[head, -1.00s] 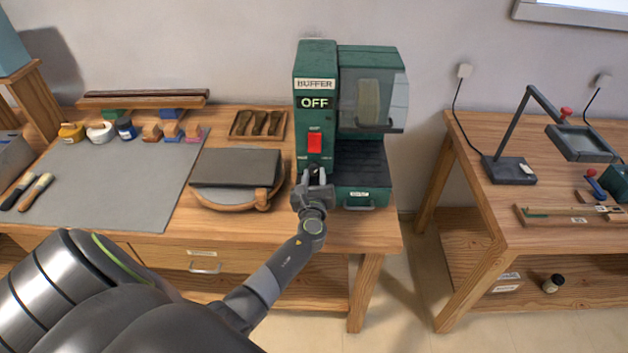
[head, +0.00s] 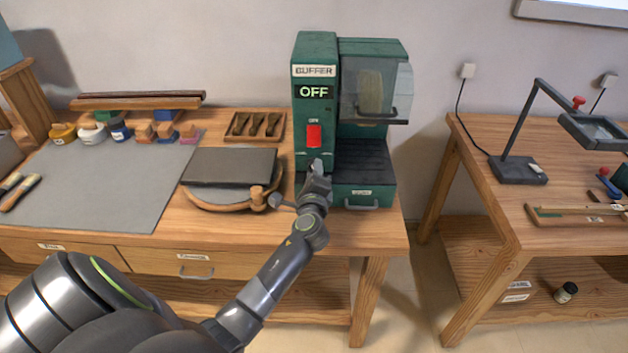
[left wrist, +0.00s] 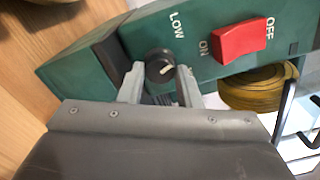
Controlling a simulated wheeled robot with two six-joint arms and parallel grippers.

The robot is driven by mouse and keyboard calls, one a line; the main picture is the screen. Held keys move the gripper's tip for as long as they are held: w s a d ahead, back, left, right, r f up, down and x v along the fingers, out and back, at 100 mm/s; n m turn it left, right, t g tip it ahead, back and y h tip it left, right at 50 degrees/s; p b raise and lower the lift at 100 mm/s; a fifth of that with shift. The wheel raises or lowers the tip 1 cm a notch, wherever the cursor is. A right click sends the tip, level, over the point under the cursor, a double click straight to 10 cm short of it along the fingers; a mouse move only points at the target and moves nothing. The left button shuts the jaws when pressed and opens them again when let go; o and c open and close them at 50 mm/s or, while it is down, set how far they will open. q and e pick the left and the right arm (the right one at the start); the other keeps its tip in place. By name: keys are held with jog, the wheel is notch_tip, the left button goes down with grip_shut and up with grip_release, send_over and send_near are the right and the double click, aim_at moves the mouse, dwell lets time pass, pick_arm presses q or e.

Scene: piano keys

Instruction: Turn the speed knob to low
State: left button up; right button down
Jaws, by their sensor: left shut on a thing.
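The green buffer machine (head: 316,130) stands on the workbench, with an OFF display and a red power switch (head: 314,136) on its front. The dark round speed knob (left wrist: 159,64) shows in the left wrist view, with a pale pointer mark and the word LOW beside it. My left gripper (left wrist: 160,80) is shut on the knob, one finger on each side. In the head view my left gripper (head: 317,170) is at the lower front of the buffer and hides the knob. My right gripper is not in view.
A round wooden piece with a dark slab (head: 230,167) lies just left of the gripper. A grey mat (head: 100,185) covers the bench's left part. The buffer's dark tray (head: 362,160) is on the right. A second table (head: 490,205) stands across a gap.

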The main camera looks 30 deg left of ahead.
pick_arm(q)
jog(key=n+b, duration=0.3)
jog(key=n, duration=0.1)
jog(key=shift+n, duration=0.4)
dwell(0.4)
jog(key=o, duration=1)
jog(key=shift+c, duration=0.2)
